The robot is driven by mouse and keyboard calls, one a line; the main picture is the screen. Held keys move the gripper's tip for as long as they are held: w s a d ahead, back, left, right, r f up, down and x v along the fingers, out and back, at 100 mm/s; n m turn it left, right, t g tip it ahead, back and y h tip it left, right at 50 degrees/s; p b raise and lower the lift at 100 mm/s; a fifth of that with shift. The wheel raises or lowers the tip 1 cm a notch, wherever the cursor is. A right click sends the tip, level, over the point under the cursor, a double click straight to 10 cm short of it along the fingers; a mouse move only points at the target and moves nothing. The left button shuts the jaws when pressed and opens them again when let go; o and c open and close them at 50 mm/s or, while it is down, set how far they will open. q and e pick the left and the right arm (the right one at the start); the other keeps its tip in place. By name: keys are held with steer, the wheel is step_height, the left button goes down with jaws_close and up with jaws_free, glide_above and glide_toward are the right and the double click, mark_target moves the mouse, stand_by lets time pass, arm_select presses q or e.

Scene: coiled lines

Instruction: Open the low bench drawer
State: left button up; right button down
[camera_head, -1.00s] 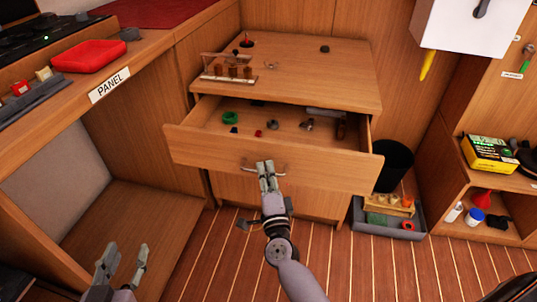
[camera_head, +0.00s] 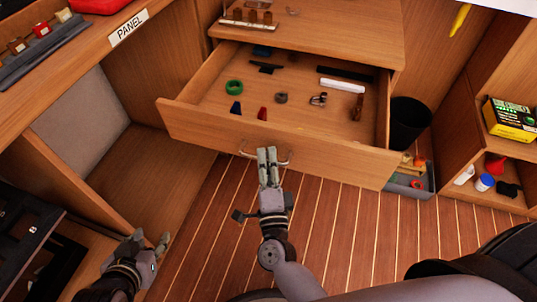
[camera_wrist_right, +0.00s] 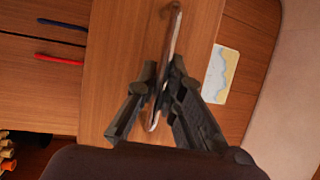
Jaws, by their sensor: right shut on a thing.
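The low bench drawer (camera_head: 320,155) is pulled well out of its wooden cabinet, and its inside shows from above. Its curved metal handle (camera_head: 248,154) is on the front face. My right gripper (camera_head: 267,155) is shut on the handle. In the right wrist view the handle (camera_wrist_right: 174,40) runs between the fingers of my right gripper (camera_wrist_right: 158,88). My left gripper (camera_head: 150,238) is at the lower left, fingers apart and empty, away from the drawer.
Inside the drawer lie a green ring (camera_head: 234,87), a white bar (camera_head: 342,85) and several small parts. A black bin (camera_head: 408,122) and a grey tray (camera_head: 402,187) stand right of the drawer. Striped floor (camera_head: 330,220) is clear in front.

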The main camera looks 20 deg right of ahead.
steer(key=c, duration=1.7)
jaws_free()
steer(key=v, duration=1.2)
